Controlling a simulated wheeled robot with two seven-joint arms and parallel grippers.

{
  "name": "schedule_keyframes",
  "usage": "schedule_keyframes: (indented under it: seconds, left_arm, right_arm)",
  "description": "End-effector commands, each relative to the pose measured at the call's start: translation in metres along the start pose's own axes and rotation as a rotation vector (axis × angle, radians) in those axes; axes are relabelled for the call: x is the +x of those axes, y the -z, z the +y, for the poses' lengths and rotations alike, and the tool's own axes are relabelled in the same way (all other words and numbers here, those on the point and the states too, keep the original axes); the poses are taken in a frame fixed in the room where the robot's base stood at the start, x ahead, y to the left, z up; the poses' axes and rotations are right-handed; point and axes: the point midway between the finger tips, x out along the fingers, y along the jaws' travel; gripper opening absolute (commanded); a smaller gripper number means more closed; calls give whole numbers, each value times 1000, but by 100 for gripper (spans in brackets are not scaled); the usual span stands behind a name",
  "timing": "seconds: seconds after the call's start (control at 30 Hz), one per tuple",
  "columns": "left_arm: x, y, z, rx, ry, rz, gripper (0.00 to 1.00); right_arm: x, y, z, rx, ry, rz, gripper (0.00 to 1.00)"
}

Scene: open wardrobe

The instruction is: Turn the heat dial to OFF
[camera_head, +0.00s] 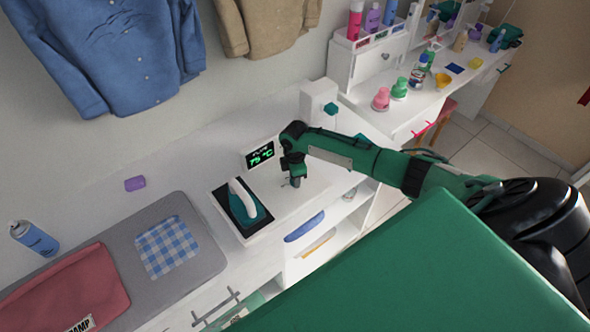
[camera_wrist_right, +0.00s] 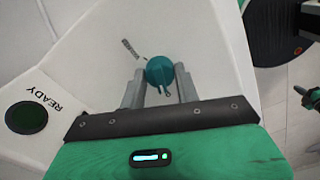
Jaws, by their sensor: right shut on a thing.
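The heat dial (camera_wrist_right: 160,70) is a round teal knob on a white surface in the right wrist view. My right gripper (camera_wrist_right: 160,87) is shut on it, with one grey finger on each side. A small tab on the dial points toward the bottom of that view. Small dark lettering, too blurred to read, is beside the dial at upper left. In the head view my right gripper (camera_head: 293,180) reaches down onto the white worktop, and the dial is hidden there. A display (camera_head: 262,153) beside it reads 75 °C in green. My left gripper is not in view.
An iron (camera_head: 246,200) rests on its stand left of my right gripper. A grey ironing pad (camera_head: 200,265) holds a checked cloth (camera_head: 168,246) and a red garment (camera_head: 70,290). A dark round READY indicator (camera_wrist_right: 26,117) is left of the dial. A white post (camera_head: 316,100) stands behind.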

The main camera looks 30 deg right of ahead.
Motion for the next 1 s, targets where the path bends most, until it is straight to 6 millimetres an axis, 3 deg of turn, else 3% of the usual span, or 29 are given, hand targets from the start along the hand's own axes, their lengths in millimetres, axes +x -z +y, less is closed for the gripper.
schedule_keyframes:
  seconds: [0.5,0.53,0.63,1.0]
  left_arm:
    - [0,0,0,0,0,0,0]
    - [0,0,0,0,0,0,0]
    - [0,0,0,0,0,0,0]
    - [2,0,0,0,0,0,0]
  right_arm:
    - [-2,0,2,-21,-4,1,9]
    - [-2,0,2,-20,-4,1,36]
    - [-2,0,1,-20,-3,1,54]
    - [-5,0,1,-20,-3,1,54]
